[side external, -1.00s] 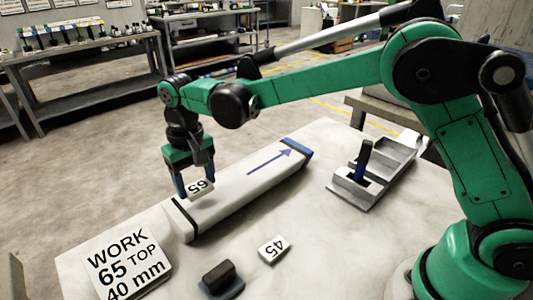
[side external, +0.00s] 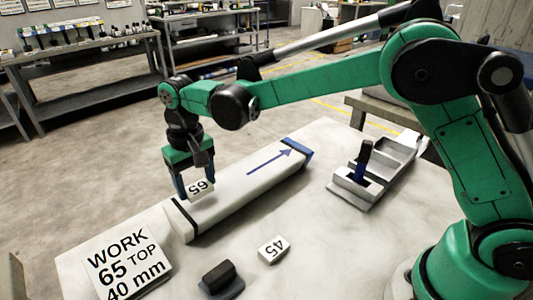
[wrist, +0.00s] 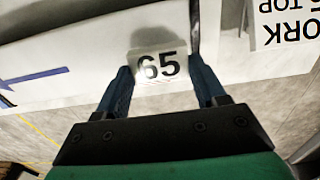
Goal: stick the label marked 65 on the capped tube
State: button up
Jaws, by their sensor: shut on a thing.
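The label marked 65 (side external: 199,188) is a small white plate between the fingers of my gripper (side external: 194,188). My gripper is shut on it, and the label also shows in the wrist view (wrist: 159,66) between the blue fingertips (wrist: 165,82). The capped tube (side external: 235,193) is a long white body with a blue cap at its far end, a black band at its near end and a blue arrow pointing to the blue cap. The label is at the tube's top near the black-banded end. I cannot tell whether it touches the tube.
A label marked 45 (side external: 273,250) lies on the table. A dark block (side external: 219,278) is at the front. A work card reading 65 TOP 40 mm (side external: 127,264) is at the left. A grey metal tray (side external: 352,190) with a blue-and-black tool stands at the right.

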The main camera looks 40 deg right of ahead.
jog(key=shift+f, duration=1.1)
jog(key=o, duration=1.2)
jog(key=shift+r, duration=0.15)
jog(key=shift+r, duration=3.35)
